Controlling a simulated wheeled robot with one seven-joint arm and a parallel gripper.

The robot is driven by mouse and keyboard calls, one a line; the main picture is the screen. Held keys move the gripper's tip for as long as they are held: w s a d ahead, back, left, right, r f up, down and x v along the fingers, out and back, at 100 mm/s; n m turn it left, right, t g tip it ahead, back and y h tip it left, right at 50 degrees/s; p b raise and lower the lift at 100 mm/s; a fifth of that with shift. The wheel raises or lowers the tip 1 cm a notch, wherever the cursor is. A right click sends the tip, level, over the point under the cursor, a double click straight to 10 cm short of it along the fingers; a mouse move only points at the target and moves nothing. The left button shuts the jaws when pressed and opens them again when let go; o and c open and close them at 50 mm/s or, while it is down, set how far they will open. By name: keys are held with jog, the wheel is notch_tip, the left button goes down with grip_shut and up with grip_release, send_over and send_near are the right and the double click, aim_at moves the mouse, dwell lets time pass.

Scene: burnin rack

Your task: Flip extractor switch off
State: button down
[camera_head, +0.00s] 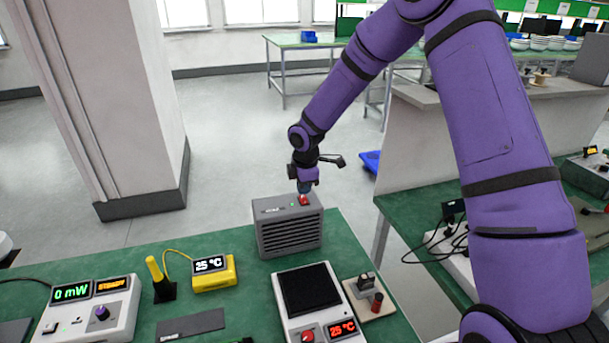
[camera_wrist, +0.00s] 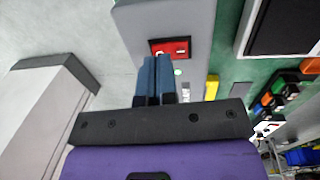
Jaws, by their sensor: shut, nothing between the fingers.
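The extractor (camera_head: 289,232) is a grey box with a slatted front, standing at the back edge of the green bench. Its red rocker switch (camera_head: 304,200) is on the top face, toward the right; in the wrist view the red switch (camera_wrist: 170,46) sits just past the fingertips. My gripper (camera_head: 304,188) points down right above the switch, with its blue fingers (camera_wrist: 156,62) shut together and empty. Whether the fingertips touch the switch cannot be told. A small green light (camera_wrist: 178,72) shows beside the switch in the wrist view.
On the green bench (camera_head: 235,255) stand a hot plate (camera_head: 345,299), a yellow thermometer reading 25 °C (camera_head: 226,279), a power meter (camera_head: 120,313) and a small board with a red knob (camera_head: 377,303). A white pillar (camera_head: 125,90) rises behind at left.

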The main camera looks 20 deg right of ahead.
jog(key=shift+w+f, duration=0.1)
jog(key=shift+f, duration=0.7)
jog(key=shift+f, duration=0.2)
jog(key=shift+s, duration=0.25)
jog(key=shift+s+r, duration=0.15)
jog(key=shift+s, duration=0.4)
notch_tip(320, 180, up, 11)
jog(key=s, duration=0.1)
jog(key=shift+s, duration=0.1)
dwell(0.3)
